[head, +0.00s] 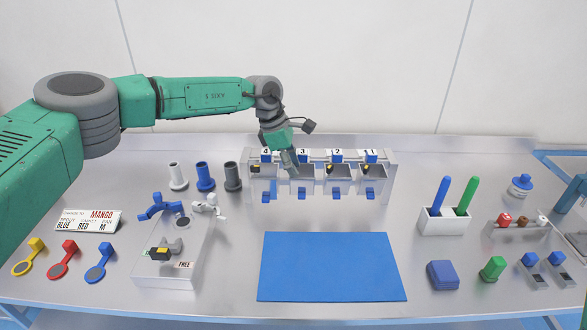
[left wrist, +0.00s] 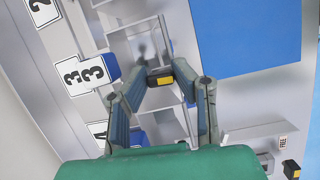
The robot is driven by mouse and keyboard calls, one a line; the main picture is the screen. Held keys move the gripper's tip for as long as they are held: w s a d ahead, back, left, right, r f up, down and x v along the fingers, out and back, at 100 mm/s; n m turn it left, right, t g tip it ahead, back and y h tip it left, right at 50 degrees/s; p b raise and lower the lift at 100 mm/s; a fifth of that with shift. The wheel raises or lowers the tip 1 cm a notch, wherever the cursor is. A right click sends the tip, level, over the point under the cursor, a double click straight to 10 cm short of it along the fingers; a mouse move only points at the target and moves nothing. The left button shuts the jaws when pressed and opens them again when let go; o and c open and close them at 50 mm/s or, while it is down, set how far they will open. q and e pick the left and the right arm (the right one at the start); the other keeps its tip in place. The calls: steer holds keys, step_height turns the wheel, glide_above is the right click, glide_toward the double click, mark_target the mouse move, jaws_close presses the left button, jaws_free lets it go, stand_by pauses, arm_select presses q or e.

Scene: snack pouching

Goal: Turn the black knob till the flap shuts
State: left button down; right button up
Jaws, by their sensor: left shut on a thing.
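A white dispenser rack (head: 390,178) stands at the back middle, with bays labelled 4, 3, 2 and 1. My left gripper (head: 292,168) reaches down from above into bay 3. In the left wrist view its two fingers close from both sides on a black knob (left wrist: 160,79) with a yellow mark. The fingers hide this knob in the head view. Similar black and yellow knobs show at bay 4 (head: 255,169), bay 2 (head: 333,169) and bay 1 (head: 367,168). I cannot tell how far the flap of bay 3 is open. My right gripper is not in view.
A blue mat (head: 332,267) lies clear in front of the rack. A white fixture (head: 150,271) with a FREE label stands at left, near three upright tubes (head: 205,178). A white holder (head: 443,221) with blue and green sticks stands at right.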

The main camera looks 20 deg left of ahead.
arm_select(q)
steer(key=shift+m, duration=0.5)
steer(key=shift+a, duration=0.1)
steer(key=c, duration=1.3)
jaws_free()
steer(key=shift+f, duration=0.1)
steer(key=v, duration=1.2)
steer(key=shift+w+a, duration=0.1)
steer(key=shift+w, duration=0.2)
steer(key=shift+f, duration=0.1)
